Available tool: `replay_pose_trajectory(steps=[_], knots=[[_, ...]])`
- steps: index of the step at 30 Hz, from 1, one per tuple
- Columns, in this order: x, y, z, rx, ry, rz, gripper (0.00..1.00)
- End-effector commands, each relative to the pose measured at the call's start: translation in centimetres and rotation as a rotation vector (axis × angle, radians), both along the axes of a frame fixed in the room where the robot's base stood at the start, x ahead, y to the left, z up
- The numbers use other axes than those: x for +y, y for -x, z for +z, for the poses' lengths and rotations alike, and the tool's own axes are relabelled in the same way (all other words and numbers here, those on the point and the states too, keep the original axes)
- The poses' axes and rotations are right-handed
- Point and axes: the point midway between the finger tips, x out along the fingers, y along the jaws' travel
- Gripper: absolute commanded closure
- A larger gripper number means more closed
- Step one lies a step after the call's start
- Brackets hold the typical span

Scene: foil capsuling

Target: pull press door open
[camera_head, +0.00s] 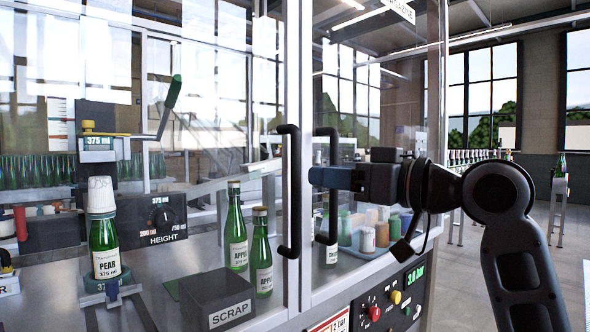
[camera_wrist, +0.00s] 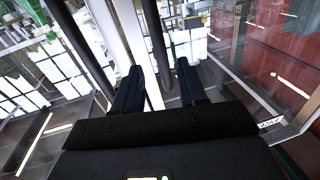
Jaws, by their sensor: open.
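The press has a glazed front with pale metal frames. Two black upright bar handles show in the head view: a left handle (camera_head: 294,190) and a right handle (camera_head: 333,215), with frame posts between them. My gripper (camera_head: 313,177) comes in from the right, level with the middle of the right handle and covering part of it. In the wrist view my gripper (camera_wrist: 159,72) is open, and a dark bar (camera_wrist: 156,45) runs between its two fingers. I cannot tell whether either finger touches it. The door looks closed.
Behind the glass stand a capped PEAR bottle (camera_head: 104,245), several green bottles, a SCRAP box (camera_head: 217,300) and a HEIGHT dial (camera_head: 163,217). A control panel (camera_head: 392,300) with buttons is below the right door. Open floor lies to the right.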

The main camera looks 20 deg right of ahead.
Motion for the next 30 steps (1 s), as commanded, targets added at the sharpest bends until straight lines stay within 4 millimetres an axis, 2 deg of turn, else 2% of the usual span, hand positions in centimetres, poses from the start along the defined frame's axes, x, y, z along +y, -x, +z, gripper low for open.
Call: replay_pose_trajectory(steps=[3, 7, 21, 30], knots=[[0.0, 0.0, 1.0, -0.001, 0.035, 0.010, 0.58], [0.4, -0.6, 1.3, 0.002, 0.043, 0.015, 0.58], [3.5, -6.1, 1.3, 0.001, 0.041, 0.014, 0.58], [3.8, -6.7, 1.2, 0.000, 0.041, 0.012, 0.58]])
